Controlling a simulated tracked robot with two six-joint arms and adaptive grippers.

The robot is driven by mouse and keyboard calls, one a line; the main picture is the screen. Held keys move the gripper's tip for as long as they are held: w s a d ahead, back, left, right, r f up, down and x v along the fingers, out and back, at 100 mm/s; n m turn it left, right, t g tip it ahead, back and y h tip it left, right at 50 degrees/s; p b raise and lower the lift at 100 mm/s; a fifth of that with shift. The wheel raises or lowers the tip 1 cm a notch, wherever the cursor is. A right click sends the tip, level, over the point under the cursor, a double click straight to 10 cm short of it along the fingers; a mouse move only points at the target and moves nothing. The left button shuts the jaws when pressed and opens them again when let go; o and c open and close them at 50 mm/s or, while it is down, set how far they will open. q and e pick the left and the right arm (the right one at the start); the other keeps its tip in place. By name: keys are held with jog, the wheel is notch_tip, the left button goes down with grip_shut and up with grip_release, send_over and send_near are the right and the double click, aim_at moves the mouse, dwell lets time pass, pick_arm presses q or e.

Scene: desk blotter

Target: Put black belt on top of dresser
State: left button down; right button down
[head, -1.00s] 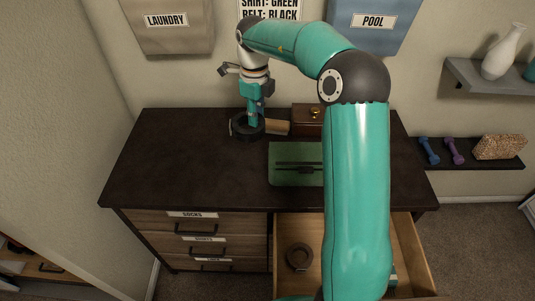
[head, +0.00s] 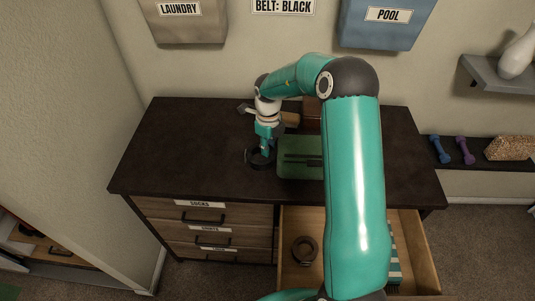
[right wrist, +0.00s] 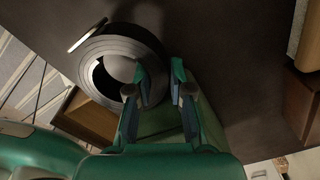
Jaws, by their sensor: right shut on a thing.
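In the right wrist view the black belt (right wrist: 95,50) is a thick ring with a light metal buckle end. My right gripper (head: 265,155) points down at the coil. In the right wrist view the right gripper (right wrist: 160,85) is shut on the ring's wall, one finger at the hole and one outside. Whether the belt touches the dresser top I cannot tell. My left gripper is out of view.
An open drawer (head: 418,255) at the front right holds a brown rolled belt (head: 305,250) and a striped item (head: 394,262). A brown box (head: 312,112) stands at the back. The dresser's left side is clear.

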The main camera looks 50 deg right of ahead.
notch_tip(320, 180, down, 3)
jog(key=shift+f, duration=0.2)
jog(key=c, duration=1.1)
grip_release()
jog(key=shift+o, duration=0.2)
notch_tip(320, 180, up, 12)
jog(key=shift+r, duration=0.1)
